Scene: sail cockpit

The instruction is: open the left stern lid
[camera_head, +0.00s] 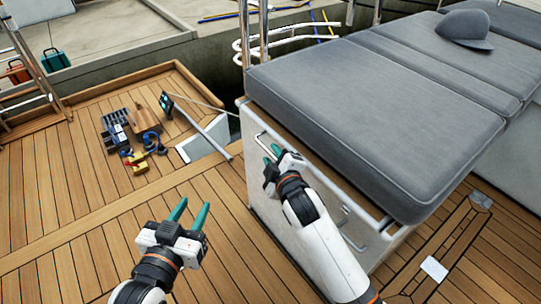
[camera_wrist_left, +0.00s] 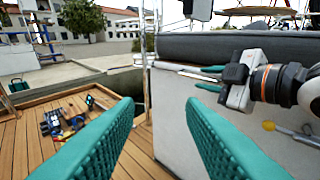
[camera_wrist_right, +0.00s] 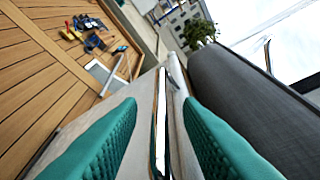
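A white locker (camera_head: 262,205) carries a thick grey cushion (camera_head: 370,120) on top, possibly the stern lid; the lid's seam is unclear. Its top appears closed. A metal rail (camera_head: 335,178) runs below the cushion edge. My left gripper (camera_head: 190,214) is open and empty above the deck, left of the locker.
Several tools and a box (camera_head: 140,120) lie on the wooden deck at upper left. A grey cap (camera_head: 464,28) lies on the cushion.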

